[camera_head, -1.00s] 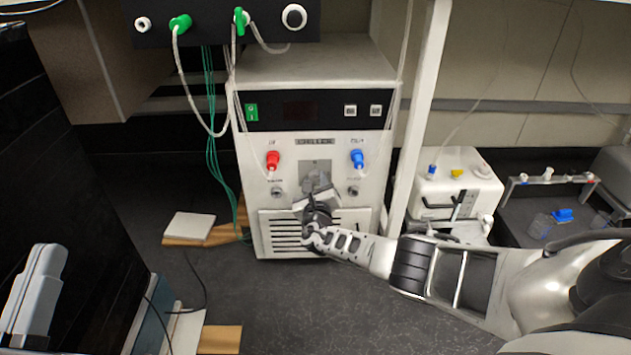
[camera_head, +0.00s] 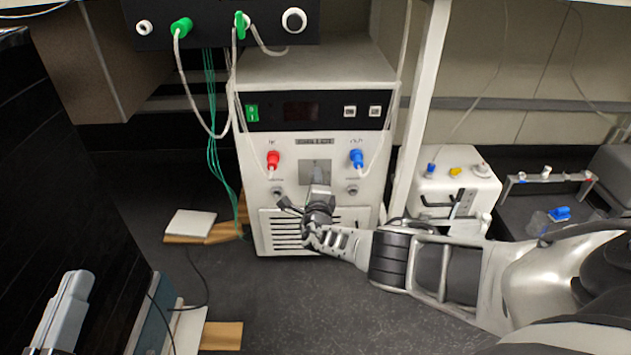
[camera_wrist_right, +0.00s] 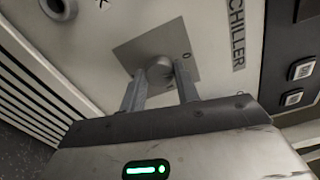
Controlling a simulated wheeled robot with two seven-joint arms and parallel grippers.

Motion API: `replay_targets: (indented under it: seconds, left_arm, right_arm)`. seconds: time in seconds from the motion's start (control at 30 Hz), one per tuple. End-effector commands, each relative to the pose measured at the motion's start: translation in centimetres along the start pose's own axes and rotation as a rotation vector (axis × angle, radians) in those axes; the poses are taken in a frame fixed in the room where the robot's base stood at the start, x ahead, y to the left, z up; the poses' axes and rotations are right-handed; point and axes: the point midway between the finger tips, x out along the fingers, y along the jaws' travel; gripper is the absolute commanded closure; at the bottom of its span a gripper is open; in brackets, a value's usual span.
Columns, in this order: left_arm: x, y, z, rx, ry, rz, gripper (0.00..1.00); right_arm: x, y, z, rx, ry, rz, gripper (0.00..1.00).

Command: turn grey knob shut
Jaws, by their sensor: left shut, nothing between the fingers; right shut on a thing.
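The grey knob (camera_wrist_right: 160,72) sits on a square metal plate on the chiller's front panel, with a "0" mark beside it on the plate. In the head view, the plate (camera_head: 313,167) shows above my right gripper, which mostly hides the knob. My right gripper (camera_wrist_right: 160,92) is shut on the knob, one finger on each side of it. In the head view the right gripper (camera_head: 317,188) reaches the panel from below.
The chiller (camera_head: 315,66) has a red connector (camera_head: 273,160) and a blue connector (camera_head: 357,159) on either side of the plate. Hoses hang along both sides. A white container (camera_head: 455,190) stands to the right.

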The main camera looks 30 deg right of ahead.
Motion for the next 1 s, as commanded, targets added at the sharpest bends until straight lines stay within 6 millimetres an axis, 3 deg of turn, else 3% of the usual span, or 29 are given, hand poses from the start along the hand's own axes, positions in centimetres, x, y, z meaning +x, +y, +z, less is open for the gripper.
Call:
replay_targets:
  seconds: [0.4,0.93,0.97,1.0]
  left_arm:
    - [-0.29,0.04,0.58,-0.027,-0.028,-0.006,1.00]
    - [-0.28,0.01,0.58,-0.027,-0.030,-0.007,1.00]
    - [-0.28,0.01,0.58,-0.027,-0.030,-0.007,1.00]
    - [-0.27,0.01,0.58,-0.027,-0.030,-0.007,1.00]
  right_arm:
    - [-0.18,0.21,-0.02,-0.185,0.000,0.003,0.91]
    - [-0.17,0.23,-0.08,-0.209,0.000,0.003,0.91]
    - [-0.17,0.23,-0.08,-0.209,0.000,0.003,0.66]
    - [-0.17,0.22,-0.08,-0.209,0.000,0.003,0.55]
